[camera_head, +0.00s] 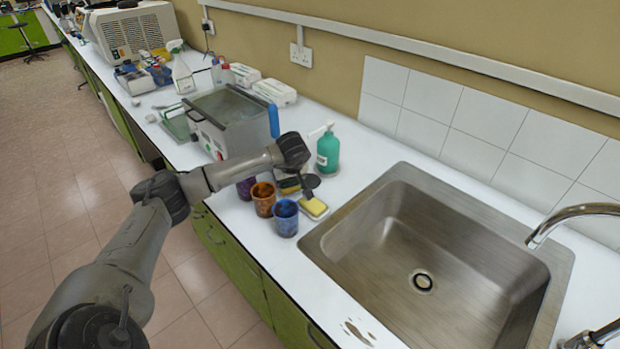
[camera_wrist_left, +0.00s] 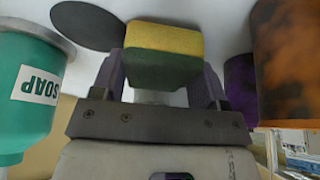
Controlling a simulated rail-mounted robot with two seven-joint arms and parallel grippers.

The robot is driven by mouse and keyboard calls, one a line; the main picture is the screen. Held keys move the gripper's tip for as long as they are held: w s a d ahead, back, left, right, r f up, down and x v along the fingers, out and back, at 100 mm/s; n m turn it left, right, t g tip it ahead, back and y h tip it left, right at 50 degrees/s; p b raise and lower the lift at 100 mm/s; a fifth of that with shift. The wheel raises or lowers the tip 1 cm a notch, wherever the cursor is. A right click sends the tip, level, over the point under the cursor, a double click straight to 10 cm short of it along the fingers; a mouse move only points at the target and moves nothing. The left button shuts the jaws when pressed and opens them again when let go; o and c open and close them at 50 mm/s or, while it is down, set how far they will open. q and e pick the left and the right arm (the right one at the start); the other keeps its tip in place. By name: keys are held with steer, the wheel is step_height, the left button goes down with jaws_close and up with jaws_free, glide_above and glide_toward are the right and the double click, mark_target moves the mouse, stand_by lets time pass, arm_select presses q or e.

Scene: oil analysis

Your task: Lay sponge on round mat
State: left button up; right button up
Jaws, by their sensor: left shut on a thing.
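The sponge (camera_head: 289,188), with one yellow and one dark green layer, is between the fingers of my left gripper (camera_head: 293,183). In the left wrist view the sponge (camera_wrist_left: 163,55) sits between both fingers of that gripper (camera_wrist_left: 160,85), which is shut on it. In the head view the arm hides part of the sponge. The round mat (camera_head: 312,181) is a dark grey disc on the white counter, just right of the sponge. In the left wrist view the mat (camera_wrist_left: 85,25) is at the upper left, beside the sponge. My right gripper is not in view.
A green soap dispenser (camera_head: 328,154) stands behind the mat. Orange (camera_head: 263,199), blue (camera_head: 285,219) and purple (camera_head: 246,189) cups stand at the front left. A metal bath (camera_head: 235,122) stands farther left.

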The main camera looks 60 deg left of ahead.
arm_select(q)
steer(key=shift+w+d+r, duration=0.1)
steer(key=shift+w+d, duration=0.05)
steer(key=shift+w, duration=0.8)
steer(key=shift+w+d, duration=0.15)
steer(key=shift+w, duration=0.75)
steer(key=w, duration=0.2)
steer(key=w+b, duration=0.1)
steer(key=shift+w+d+f, duration=0.2)
steer(key=shift+w+d, duration=0.2)
steer(key=shift+f, duration=0.3)
steer(key=shift+s+a+f, duration=0.1)
steer(key=shift+s, duration=0.15)
steer(key=shift+w, duration=0.1)
steer(key=shift+f, duration=0.15)
steer(key=o, duration=1)
steer(key=shift+c, duration=0.2)
